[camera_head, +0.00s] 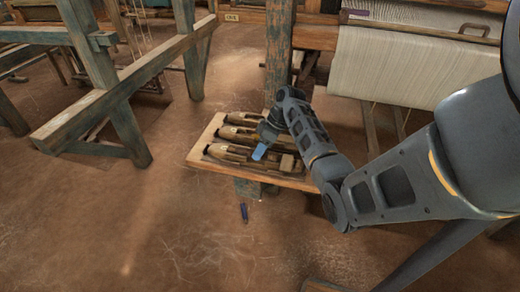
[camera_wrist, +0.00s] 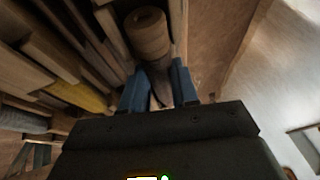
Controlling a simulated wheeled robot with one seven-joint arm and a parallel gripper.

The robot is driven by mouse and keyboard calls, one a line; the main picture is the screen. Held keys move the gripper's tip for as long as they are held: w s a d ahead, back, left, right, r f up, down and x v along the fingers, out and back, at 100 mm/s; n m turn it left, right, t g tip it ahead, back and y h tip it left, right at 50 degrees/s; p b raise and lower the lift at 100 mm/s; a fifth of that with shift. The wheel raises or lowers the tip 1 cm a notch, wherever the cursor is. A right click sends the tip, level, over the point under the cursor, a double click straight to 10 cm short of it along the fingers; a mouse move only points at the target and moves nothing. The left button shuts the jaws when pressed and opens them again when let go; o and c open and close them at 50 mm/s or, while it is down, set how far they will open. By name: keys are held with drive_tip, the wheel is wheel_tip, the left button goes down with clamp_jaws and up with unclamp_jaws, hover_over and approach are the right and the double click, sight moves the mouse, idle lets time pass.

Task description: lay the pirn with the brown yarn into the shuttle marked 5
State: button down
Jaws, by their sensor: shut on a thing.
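My gripper (camera_wrist: 158,92) is shut on the pirn with the brown yarn (camera_wrist: 148,32), which lies between its two blue fingers in the wrist view. Wooden walls run along both sides of the pirn; whether it rests between them or hangs above cannot be told. In the head view my gripper (camera_head: 260,151) is low over the nearest wooden shuttle (camera_head: 228,152) on a board. The pirn is hidden there behind my gripper. Two more shuttles lie behind the nearest one. No number on any shuttle is legible, so I cannot tell which is marked 5.
The light wooden board (camera_head: 203,146) carries the shuttles and a pale block (camera_head: 287,163) at right. In the wrist view a yellow yarn pirn (camera_wrist: 78,95) lies to the left. A loom post (camera_head: 278,60) stands behind the board.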

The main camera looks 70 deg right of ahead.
idle(0.3)
drive_tip(key=c, duration=0.8)
unclamp_jaws()
drive_tip(key=shift+r, duration=0.1)
wheel_tip(320, 180, up, 6)
drive_tip(key=p, duration=0.5)
drive_tip(key=shift+r, duration=0.95)
